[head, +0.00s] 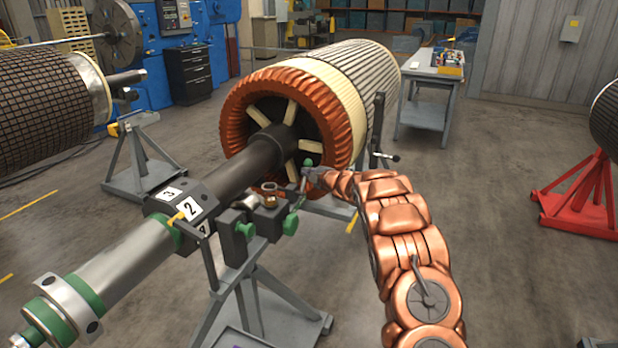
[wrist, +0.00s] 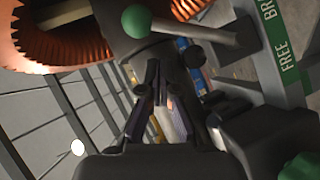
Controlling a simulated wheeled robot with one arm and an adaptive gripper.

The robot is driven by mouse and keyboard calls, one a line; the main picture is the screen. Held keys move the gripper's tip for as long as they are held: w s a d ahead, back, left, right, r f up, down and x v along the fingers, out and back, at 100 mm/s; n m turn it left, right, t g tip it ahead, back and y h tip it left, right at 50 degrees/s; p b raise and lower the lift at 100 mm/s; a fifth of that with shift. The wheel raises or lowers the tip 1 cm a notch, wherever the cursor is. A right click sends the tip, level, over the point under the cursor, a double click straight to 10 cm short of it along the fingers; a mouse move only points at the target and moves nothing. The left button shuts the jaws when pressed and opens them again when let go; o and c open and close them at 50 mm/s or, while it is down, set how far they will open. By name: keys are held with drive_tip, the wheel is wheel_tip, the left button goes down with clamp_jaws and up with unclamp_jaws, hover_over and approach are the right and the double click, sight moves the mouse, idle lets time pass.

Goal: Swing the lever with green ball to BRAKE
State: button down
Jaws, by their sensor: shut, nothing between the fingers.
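The lever's green ball (wrist: 136,21) is at the top of the wrist view, on a grey rod (wrist: 195,32) running right toward the label plate. The plate (wrist: 283,60) is green with white lettering, FREE and a cut-off BRA. I cannot tell which word the lever points at. In the head view the green ball (head: 308,163) is small, just beside my gripper (head: 309,174), by the shaft stand. My gripper (wrist: 155,68) is shut and empty, its fingertips below the ball and rod in the picture. I see a gap there but cannot tell its depth.
A large rotor with copper windings (head: 236,112) and a dark shaft (head: 225,170) is close behind my gripper. The grey stand (head: 243,283) with green knobs (head: 290,224) is at its left. A workbench (head: 425,75) stands farther back.

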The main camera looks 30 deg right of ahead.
drive_tip(key=r+b+v, duration=0.1)
drive_tip(key=b+v, duration=0.2)
drive_tip(key=v, duration=0.7)
drive_tip(key=shift+r, duration=0.2)
idle(0.6)
